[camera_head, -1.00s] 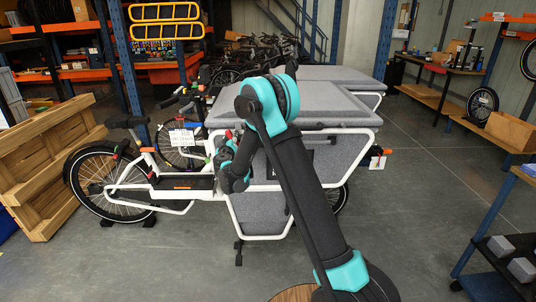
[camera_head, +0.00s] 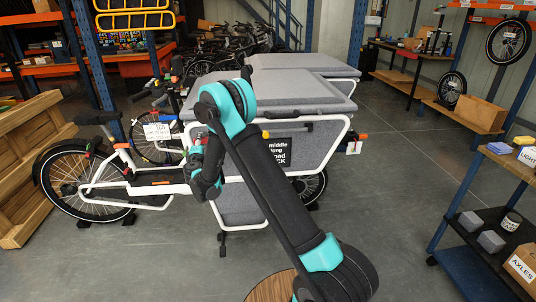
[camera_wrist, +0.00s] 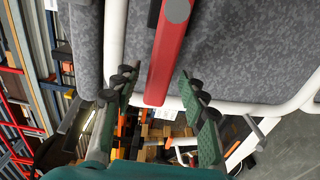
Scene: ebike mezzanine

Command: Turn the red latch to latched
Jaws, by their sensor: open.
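The red latch (camera_wrist: 168,55) is a long flat red bar with a round grey pivot at its upper end in the wrist view. It lies against the grey felt-like panel of the cargo box (camera_wrist: 240,50). My gripper (camera_wrist: 157,80) is open, with one green-padded finger on each side of the bar's lower end and visible gaps to both. In the head view my gripper (camera_head: 201,150) is at the left end of the cargo box (camera_head: 265,95), where my arm hides much of the latch area.
The white cargo bike's frame (camera_head: 105,188) and rear wheel extend left. A wooden crate (camera_head: 35,140) stands at far left. A dark cart (camera_head: 480,240) with boxes is at right. Grey floor (camera_head: 390,170) is open between bike and cart.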

